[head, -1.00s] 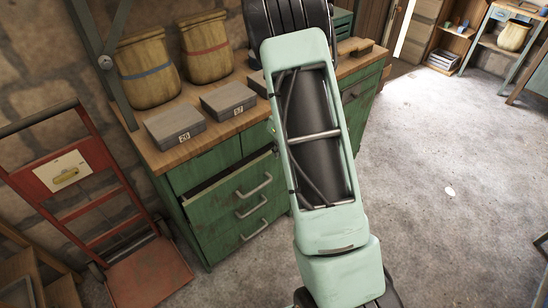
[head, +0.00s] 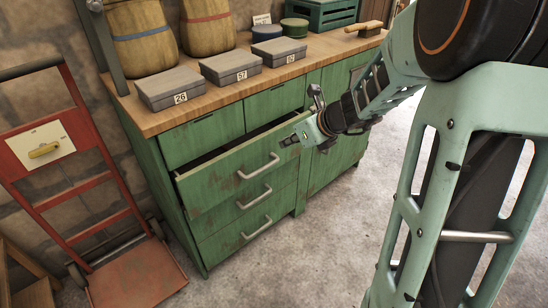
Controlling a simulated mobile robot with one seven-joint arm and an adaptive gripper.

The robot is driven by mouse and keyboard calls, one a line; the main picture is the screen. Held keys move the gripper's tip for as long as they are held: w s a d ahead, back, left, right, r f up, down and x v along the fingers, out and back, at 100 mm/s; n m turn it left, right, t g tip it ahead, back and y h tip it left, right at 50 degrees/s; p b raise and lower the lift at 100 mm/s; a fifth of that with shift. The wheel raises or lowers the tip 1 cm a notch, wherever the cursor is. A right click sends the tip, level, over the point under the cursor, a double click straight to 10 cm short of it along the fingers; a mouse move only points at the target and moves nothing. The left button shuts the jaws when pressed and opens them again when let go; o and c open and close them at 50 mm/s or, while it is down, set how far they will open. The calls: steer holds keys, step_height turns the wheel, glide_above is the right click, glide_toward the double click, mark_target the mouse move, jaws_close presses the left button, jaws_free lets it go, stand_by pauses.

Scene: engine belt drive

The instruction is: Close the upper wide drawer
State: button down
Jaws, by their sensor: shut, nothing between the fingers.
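The upper wide drawer (head: 222,178) is the top one of the wide green drawers in the bench's left part. It is pulled out, with a dark gap above its front panel and a metal bar handle on its face. My gripper (head: 290,141) is shut and empty at the right end of this drawer, near the top edge of its front. I cannot tell whether it touches the panel. My wrist and gripper hide the drawer's right end.
Two further wide drawers (head: 245,205) below look closed. Grey numbered boxes (head: 228,66), sacks (head: 137,35) and round tins (head: 294,29) stand on the wooden benchtop (head: 155,121). A red hand truck (head: 85,186) stands left. The floor (head: 312,250) before the drawers is clear.

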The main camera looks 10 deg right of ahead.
mark_target(256, 146)
steer(key=b+x, duration=0.1)
steer(key=x, duration=0.3)
steer(key=b+x, duration=0.1)
steer(key=x, duration=0.2)
steer(key=w+a+r+b+x, duration=0.1)
steer(key=x, duration=0.3)
steer(key=shift+w+a+f, duration=0.1)
steer(key=shift+w+f, duration=0.05)
steer(key=shift+w, duration=0.05)
steer(key=shift+w+a, duration=0.35)
steer(key=shift+w, duration=0.3)
